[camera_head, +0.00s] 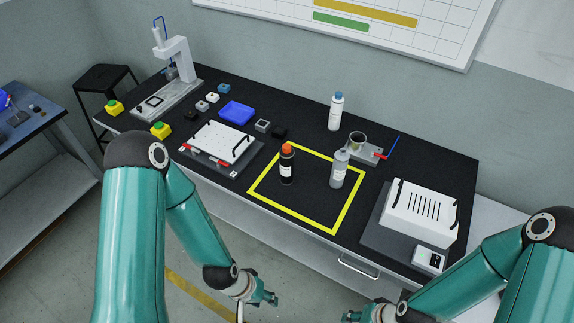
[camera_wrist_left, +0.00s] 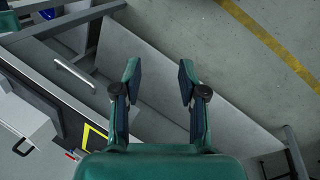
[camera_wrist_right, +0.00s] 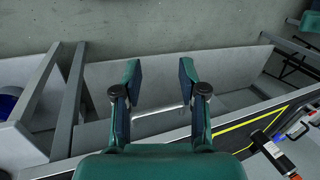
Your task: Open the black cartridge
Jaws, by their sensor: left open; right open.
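A black bottle with an orange cap and white label (camera_head: 287,168) stands upright inside the yellow-outlined square on the black bench. It fits the black cartridge best, though a small black block (camera_head: 279,132) also lies behind it. The bottle also shows at the lower right edge of the right wrist view (camera_wrist_right: 282,159). My left gripper (camera_head: 270,298) is open and empty, in front of the bench and below its top. It also shows open in the left wrist view (camera_wrist_left: 160,78). My right gripper (camera_wrist_right: 160,78) is open and empty before the bench front; in the head view it is partly cut off.
A grey bottle (camera_head: 340,169) stands right of the black one. A white bottle (camera_head: 335,111) is behind. A white slotted box (camera_head: 420,211) is at the right, a white plate with handles (camera_head: 219,142) at the left. A drawer handle (camera_head: 357,268) projects from the bench front.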

